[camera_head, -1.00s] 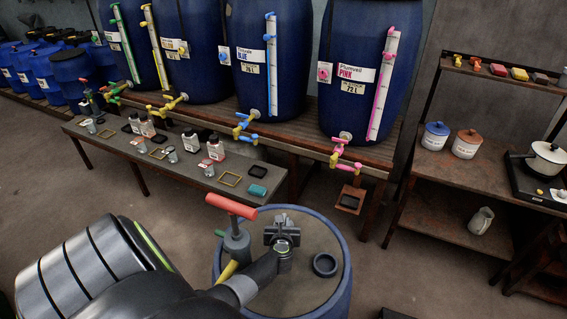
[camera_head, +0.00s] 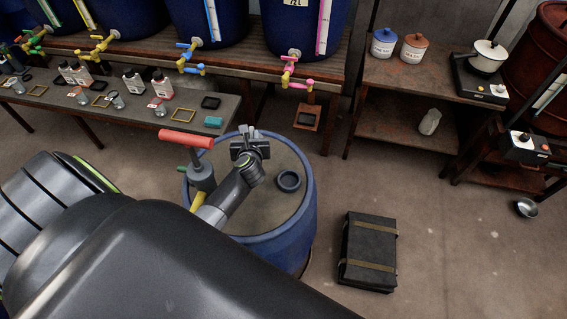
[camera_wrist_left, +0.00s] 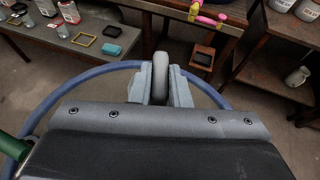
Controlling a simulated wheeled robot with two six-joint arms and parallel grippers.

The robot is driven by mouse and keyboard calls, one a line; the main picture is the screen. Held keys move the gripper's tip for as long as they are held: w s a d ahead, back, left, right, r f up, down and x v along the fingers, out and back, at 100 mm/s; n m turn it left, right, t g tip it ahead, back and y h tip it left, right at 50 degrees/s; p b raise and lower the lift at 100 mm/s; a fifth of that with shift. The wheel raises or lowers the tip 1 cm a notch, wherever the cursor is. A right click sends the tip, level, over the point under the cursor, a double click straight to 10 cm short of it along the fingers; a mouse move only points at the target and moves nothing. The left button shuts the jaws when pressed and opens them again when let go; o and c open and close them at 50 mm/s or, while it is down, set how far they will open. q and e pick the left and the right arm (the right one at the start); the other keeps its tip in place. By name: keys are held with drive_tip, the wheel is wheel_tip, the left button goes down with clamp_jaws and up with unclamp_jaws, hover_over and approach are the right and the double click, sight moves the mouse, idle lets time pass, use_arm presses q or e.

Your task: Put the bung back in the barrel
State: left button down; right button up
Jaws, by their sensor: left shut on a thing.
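The blue barrel (camera_head: 309,210) stands in front of me with a flat brownish top. A dark round collar (camera_head: 289,181), which looks like the bung hole, sits on the right part of the top. My left gripper (camera_head: 248,134) is above the barrel's far part, left of and beyond the collar. In the left wrist view it (camera_wrist_left: 160,84) is shut on a grey rounded piece seen edge-on, which looks like the bung (camera_wrist_left: 160,70). The barrel's blue rim (camera_wrist_left: 95,73) curves behind it. My right gripper is not in view.
A hand pump with a red handle (camera_head: 186,139) stands on the barrel, left of my left gripper. A low bench (camera_head: 140,120) with bottles and small trays is behind. A black case (camera_head: 369,251) lies on the floor to the right.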

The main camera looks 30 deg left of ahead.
use_arm(q)
drive_tip(key=s+d+r+m+t+h+b, duration=0.1)
drive_tip(key=d+m+h+b, duration=0.1)
drive_tip(key=d, duration=0.5)
drive_tip(key=s+d+m+t+h+b, duration=0.1)
drive_tip(key=d+b, duration=0.2)
drive_tip(key=d, duration=0.4)
drive_tip(key=shift+h, duration=0.3)
drive_tip(key=shift+w+d+f+b, duration=0.1)
drive_tip(key=shift+f+b, duration=0.35)
drive_tip(key=shift+f, duration=1.8)
drive_tip(key=shift+w+d+f+b, duration=0.1)
drive_tip(key=shift+f+b, duration=0.35)
drive_tip(key=shift+f, duration=1.8)
drive_tip(key=shift+f+m, duration=0.3)
drive_tip(key=shift+f, duration=0.05)
drive_tip(key=c, duration=1.4)
unclamp_jaws()
drive_tip(key=shift+o, duration=0.2)
drive_tip(key=shift+r, duration=0.1)
drive_tip(key=shift+r, duration=0.1)
